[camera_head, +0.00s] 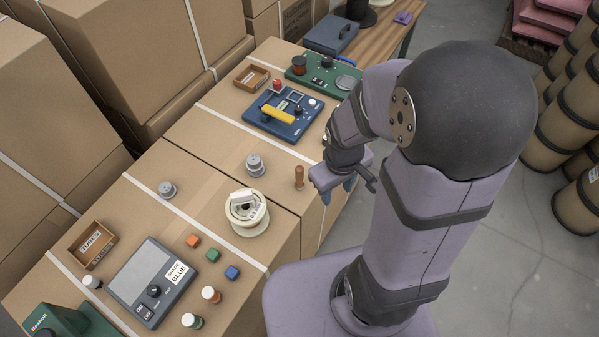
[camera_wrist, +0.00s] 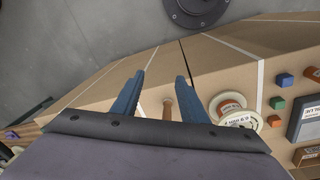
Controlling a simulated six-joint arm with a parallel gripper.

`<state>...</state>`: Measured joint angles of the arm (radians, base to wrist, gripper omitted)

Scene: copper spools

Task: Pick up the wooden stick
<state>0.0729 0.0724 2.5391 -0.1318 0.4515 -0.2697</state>
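The wooden stick (camera_head: 298,177) is a short brown peg standing upright near the right edge of the cardboard box top. My gripper (camera_head: 337,191) is to the right of it in the head view, beside the box edge and apart from the stick. In the wrist view my gripper (camera_wrist: 160,82) has its two blue fingers spread wide and empty. The wooden stick (camera_wrist: 167,109) shows between the fingers in that view, beyond them and not touched.
A white spool (camera_head: 246,213) stands left of the stick, and a grey knobbed weight (camera_head: 255,166) behind it. Orange, green and blue cubes (camera_head: 232,272) lie in front. A blue panel with a yellow bar (camera_head: 283,113) lies farther back. The box top around the stick is clear.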

